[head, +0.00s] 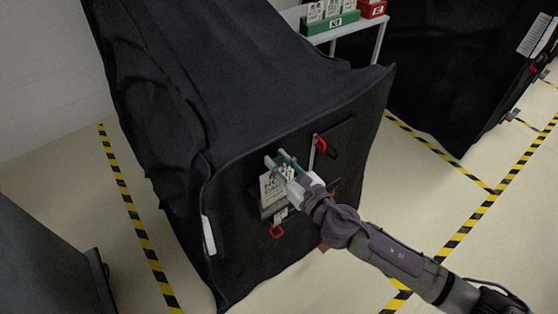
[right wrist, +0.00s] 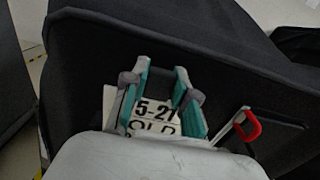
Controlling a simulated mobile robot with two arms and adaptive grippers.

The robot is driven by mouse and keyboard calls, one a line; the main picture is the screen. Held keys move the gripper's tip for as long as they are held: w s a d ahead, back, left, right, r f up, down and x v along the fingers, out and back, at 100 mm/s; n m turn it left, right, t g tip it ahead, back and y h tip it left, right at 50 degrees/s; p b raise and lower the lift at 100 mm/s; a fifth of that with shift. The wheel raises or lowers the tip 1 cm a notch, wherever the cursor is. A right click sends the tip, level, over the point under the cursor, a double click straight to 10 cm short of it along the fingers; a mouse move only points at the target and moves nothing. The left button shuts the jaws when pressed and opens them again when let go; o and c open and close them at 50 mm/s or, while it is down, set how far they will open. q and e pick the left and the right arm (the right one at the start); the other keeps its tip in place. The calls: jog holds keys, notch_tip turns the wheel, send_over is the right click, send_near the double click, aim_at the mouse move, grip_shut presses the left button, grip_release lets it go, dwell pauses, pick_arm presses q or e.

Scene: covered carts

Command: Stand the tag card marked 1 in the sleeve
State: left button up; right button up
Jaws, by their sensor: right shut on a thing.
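My right gripper (head: 277,163) is shut on a pale tag card (head: 270,187) in front of the covered cart's dark end face. The card is upright and slightly tilted in the head view. In the right wrist view the card (right wrist: 155,110) shows between the teal fingers, with dark print that looks like "5-27" and letters below, partly cut off. I cannot make out a 1 on it. A dark holder that looks like the sleeve (head: 266,213) is just below the card; I cannot tell whether the card's lower edge is inside it. My left gripper is out of view.
Red-handled clamps (head: 276,232) (head: 322,145) sit near the card. A white strip (head: 208,235) hangs on the cover's left edge. Behind, a shelf carries a green rack (head: 330,22) of cards and a red box (head: 371,8). Another covered cart (head: 450,70) stands at right.

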jog(key=shift+f, duration=0.15)
jog(key=shift+f+b, duration=1)
jog(key=o, duration=1.1)
jog(key=shift+c, duration=0.2)
jog(key=v, duration=1.2)
